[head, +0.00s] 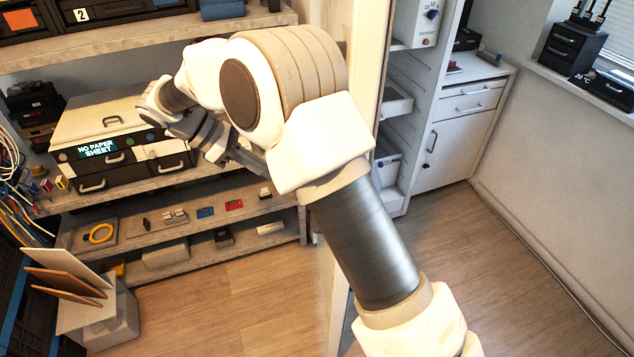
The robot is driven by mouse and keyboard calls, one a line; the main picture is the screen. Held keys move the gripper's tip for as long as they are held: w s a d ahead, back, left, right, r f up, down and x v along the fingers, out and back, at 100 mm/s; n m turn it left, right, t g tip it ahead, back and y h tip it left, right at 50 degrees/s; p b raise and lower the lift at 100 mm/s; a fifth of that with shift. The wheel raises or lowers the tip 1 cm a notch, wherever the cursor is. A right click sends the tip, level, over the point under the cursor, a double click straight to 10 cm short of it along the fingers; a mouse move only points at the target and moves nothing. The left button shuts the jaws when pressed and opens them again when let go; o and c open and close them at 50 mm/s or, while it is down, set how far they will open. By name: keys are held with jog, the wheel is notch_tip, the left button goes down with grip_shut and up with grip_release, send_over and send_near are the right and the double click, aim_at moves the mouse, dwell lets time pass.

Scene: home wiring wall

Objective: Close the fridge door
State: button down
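No fridge can be made out for certain. A tall cream panel (365,50) runs down the middle of the head view behind my arm; it may be a door or a wall edge, and I cannot tell which. Just right of it is an open-fronted white unit with shelves (396,104) and boxes inside; its left side is hidden by the panel and my arm. My gripper (222,146) is at the left, in front of the shelving and apart from the cream panel. Its fingers are small and partly hidden by my arm, so their opening is unclear.
A box with a "NO PAPER SHEET" display (98,149) stands on the left shelving, close to my gripper. A lower shelf (185,228) holds small parts. A white cabinet (455,140) stands at the back right. The wooden floor (500,270) is clear at the right.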

jog(key=d+r+p+x, duration=0.1)
jog(key=d+r+x, duration=0.1)
jog(key=x, duration=1)
jog(key=shift+d+f, duration=0.15)
jog(key=shift+f, duration=0.05)
jog(key=shift+d, duration=0.1)
